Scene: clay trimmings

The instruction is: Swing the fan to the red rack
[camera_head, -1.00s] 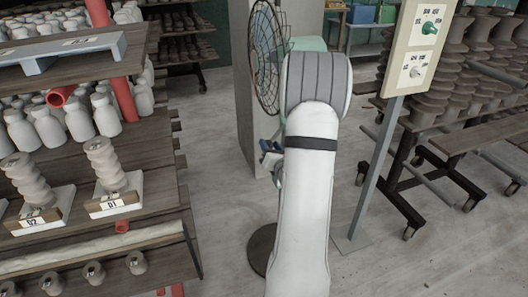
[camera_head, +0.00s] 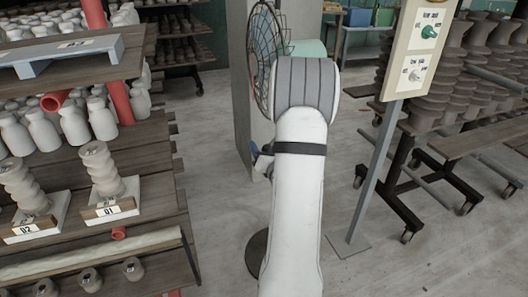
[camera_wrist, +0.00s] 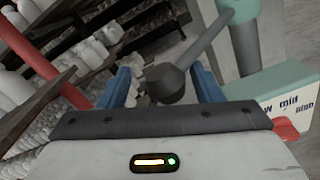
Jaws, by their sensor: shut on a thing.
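The fan (camera_head: 264,60) stands in the middle of the head view, its dark wire cage edge-on to partly facing left. Its round dark base (camera_head: 256,252) shows beside my arm, which hides most of its pole. The red rack (camera_head: 122,98), with red posts and wooden shelves, stands at the left. It also shows at the left of the wrist view (camera_wrist: 48,68). In the head view, my arm hides most of the gripper.
A signboard (camera_head: 421,45) on a grey post stands right of my arm, with a wheeled rack (camera_head: 460,180) of brown pieces beyond it. A concrete pillar (camera_head: 240,100) is behind the fan. Floor is clear between red rack and fan.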

